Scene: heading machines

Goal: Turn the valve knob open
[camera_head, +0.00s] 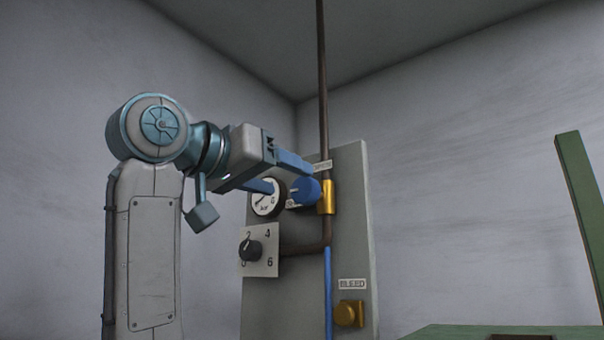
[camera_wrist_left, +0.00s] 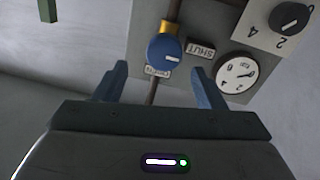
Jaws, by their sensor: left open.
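The blue round valve knob (camera_head: 306,191) sits on a brass valve body (camera_head: 327,197) on the grey panel. In the left wrist view the knob (camera_wrist_left: 164,50) lies ahead of the gap between the fingers, with a SHUT plate (camera_wrist_left: 201,51) beside it and a small label partly below it. My left gripper (camera_head: 292,180) is open and empty, in front of the knob with its fingers pointing at it. In the left wrist view the gripper (camera_wrist_left: 159,70) has a finger on each side of the gap; contact with the knob does not show. My right gripper is not in view.
The panel (camera_head: 352,240) also carries a white pressure gauge (camera_head: 266,198), a black selector dial (camera_head: 250,250), and a brass knob (camera_head: 350,313) under a BLEED label (camera_head: 352,284). A brown pipe (camera_head: 322,80) runs up the panel. A green frame (camera_head: 580,190) stands at right.

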